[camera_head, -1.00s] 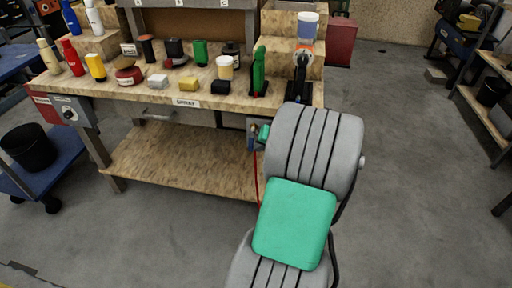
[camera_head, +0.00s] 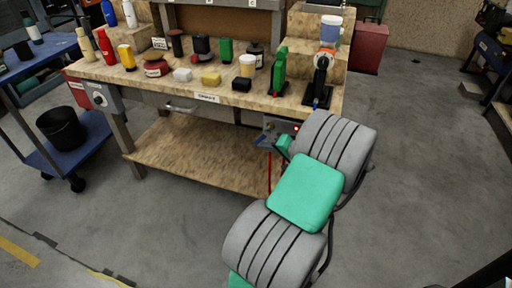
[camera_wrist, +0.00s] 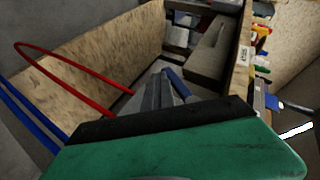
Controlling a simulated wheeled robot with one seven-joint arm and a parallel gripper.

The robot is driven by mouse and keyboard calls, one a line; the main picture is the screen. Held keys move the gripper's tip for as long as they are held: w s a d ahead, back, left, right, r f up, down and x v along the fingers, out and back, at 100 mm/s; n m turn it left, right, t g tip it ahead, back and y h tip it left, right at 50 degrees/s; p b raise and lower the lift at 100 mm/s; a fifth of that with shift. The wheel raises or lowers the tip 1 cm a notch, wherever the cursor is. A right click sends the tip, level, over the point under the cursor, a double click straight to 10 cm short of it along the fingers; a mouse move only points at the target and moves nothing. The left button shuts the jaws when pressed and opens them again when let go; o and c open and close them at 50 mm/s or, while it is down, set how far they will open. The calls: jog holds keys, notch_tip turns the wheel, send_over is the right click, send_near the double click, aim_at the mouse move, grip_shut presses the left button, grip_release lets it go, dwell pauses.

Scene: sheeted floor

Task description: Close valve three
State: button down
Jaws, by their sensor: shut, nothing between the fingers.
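No label reading three shows, and I cannot tell which part is valve three. In the head view a small grey fitting panel (camera_head: 281,128) sits at the bench's right front leg, below the top, partly hidden by my arm. My gripper (camera_head: 268,140) is in front of this panel, small and partly covered by my own green-padded arm. In the wrist view my gripper (camera_wrist: 158,92) is shut and empty, pointing under the bench. A blue bar (camera_wrist: 178,83) lies close beside its fingers; I cannot tell whether they touch.
A red hose (camera_wrist: 75,68) loops at the left of the wrist view, with a blue hose (camera_wrist: 30,118) beside it. The wooden lower shelf (camera_head: 190,150) is bare. Bottles, blocks and a green upright tool (camera_head: 279,72) crowd the bench top.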

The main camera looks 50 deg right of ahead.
jog(key=shift+w+a+r+p, duration=0.15)
jog(key=shift+w+a+p, duration=0.05)
jog(key=shift+w+p, duration=0.4)
jog(key=shift+w+a+r+p, duration=0.1)
jog(key=shift+w+a+p, duration=0.2)
jog(key=shift+w, duration=0.35)
jog(key=shift+d, duration=0.1)
dwell(0.6)
